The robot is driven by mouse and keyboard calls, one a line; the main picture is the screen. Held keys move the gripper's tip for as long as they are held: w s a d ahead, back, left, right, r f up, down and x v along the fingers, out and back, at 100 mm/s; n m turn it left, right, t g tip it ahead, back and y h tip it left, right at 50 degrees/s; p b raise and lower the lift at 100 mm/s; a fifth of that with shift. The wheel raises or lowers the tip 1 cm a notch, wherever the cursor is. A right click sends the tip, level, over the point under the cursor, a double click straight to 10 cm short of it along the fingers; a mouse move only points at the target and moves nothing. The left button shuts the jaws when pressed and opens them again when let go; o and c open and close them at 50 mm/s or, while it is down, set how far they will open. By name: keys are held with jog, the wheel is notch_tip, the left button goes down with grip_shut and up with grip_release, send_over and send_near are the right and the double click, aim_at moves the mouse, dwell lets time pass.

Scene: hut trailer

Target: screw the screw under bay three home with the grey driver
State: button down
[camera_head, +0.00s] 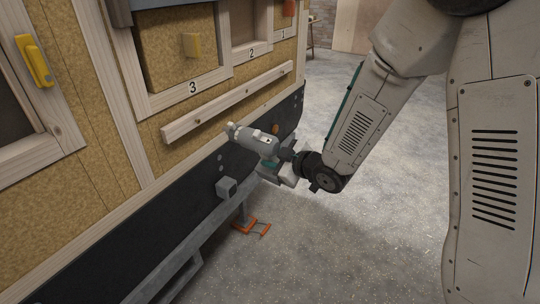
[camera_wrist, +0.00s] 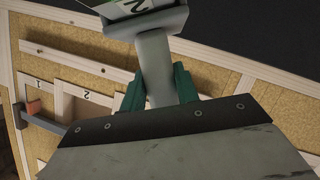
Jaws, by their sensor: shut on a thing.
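The grey driver (camera_head: 258,141) is held in my gripper (camera_head: 284,164), its pale nose pointing left towards the trailer wall. In the wrist view, its grey handle (camera_wrist: 156,62) stands between the green fingers of my gripper (camera_wrist: 157,88), with a block marked 2 at its end. Bay three (camera_head: 190,60) is above the pale wooden batten (camera_head: 236,99). A small dark screw head (camera_head: 197,122) shows near the batten's left end, below the bay. The driver's nose appears right of and slightly below it; I see no contact, and the bit's tip is not clear.
A yellow handle (camera_head: 34,61) is at the left. Bay two (camera_head: 250,30) is to the right of bay three. The dark skirt (camera_head: 100,236) and a grey step rail (camera_head: 160,258) run below the wall. Orange feet (camera_head: 250,227) stand on the floor. The floor (camera_head: 330,240) is clear to the right.

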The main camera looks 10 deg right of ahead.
aim_at(251, 149)
jog(key=shift+s+a+r+n+y, duration=0.15)
jog(key=shift+a+r+n+y, duration=0.15)
jog(key=shift+a+r+n, duration=0.4)
jog(key=shift+d, duration=0.15)
jog(key=shift+w+a, duration=0.85)
jog(key=shift+a, duration=0.25)
jog(key=shift+w+a, duration=0.8)
jog(key=shift+a, duration=0.25)
jog(key=shift+w+a, duration=0.15)
jog(key=shift+a, duration=0.1)
jog(key=shift+w+a, duration=0.25)
jog(key=shift+a, duration=0.05)
jog(key=shift+w+a, duration=0.4)
jog(key=shift+a, duration=0.05)
dwell(0.8)
jog(key=shift+s+d, duration=0.1)
